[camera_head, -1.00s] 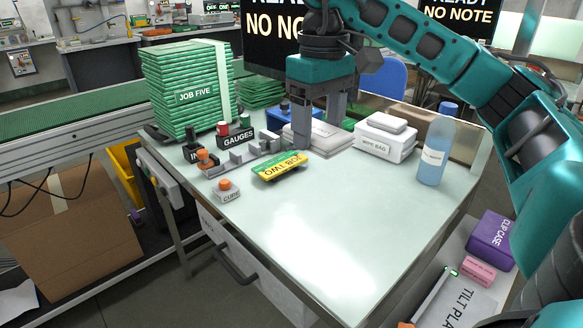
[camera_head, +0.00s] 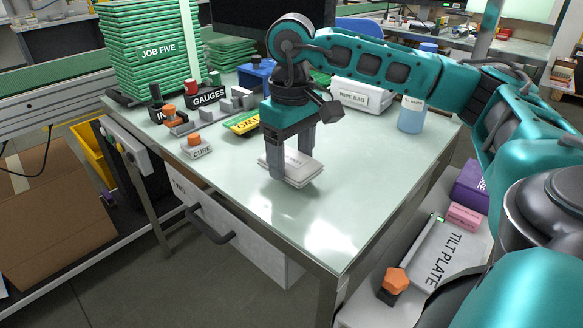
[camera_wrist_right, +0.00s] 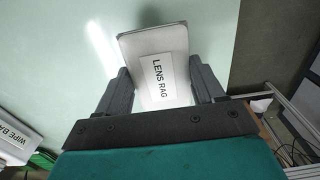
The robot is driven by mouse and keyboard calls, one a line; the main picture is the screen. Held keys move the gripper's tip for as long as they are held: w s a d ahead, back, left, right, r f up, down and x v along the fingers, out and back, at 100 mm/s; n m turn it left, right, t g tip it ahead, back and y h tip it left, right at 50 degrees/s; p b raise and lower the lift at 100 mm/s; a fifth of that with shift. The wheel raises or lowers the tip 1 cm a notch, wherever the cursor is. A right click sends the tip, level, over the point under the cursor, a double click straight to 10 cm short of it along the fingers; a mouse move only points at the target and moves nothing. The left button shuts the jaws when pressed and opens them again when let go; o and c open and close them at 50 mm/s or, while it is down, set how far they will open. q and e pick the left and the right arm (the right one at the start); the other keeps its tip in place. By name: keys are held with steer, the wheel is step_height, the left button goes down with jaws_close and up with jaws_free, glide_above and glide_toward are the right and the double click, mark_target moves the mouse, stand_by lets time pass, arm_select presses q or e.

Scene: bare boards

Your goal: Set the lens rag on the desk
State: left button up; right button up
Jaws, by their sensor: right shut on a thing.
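The lens rag (camera_head: 293,165) is a flat, pale grey folded pad over the near-middle part of the desk (camera_head: 345,215). In the right wrist view the lens rag (camera_wrist_right: 157,52) shows its white label reading LENS RAG. My right gripper (camera_head: 294,164) is shut on the pad, with one finger on each side of it. Its fingers also show in the right wrist view (camera_wrist_right: 163,90). The pad lies level at or very close to the desktop; I cannot tell if it touches. My left gripper is not in view.
The wipe bag (camera_head: 358,95) and a blue bottle (camera_head: 411,115) stand at the desk's back right. A green and yellow JOB TWO piece (camera_head: 242,122), a CURE block (camera_head: 196,148) and the GAUGES rack (camera_head: 208,97) are at left. The front desktop is clear.

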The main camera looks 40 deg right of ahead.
mark_target(291, 159)
step_height(291, 159, down, 2)
steer(key=shift+f, duration=0.25)
steer(key=shift+f+b, duration=0.15)
steer(key=shift+b, duration=0.15)
steer(key=o, duration=0.8)
steer(key=shift+c, duration=0.2)
steer(key=o, duration=0.3)
steer(key=shift+o, duration=0.2)
steer(key=shift+r+p, duration=0.35)
steer(key=shift+r, duration=0.25)
step_height(291, 159, up, 11)
steer(key=p, duration=0.2)
steer(key=shift+r+p, duration=0.15)
steer(key=shift+p, duration=0.25)
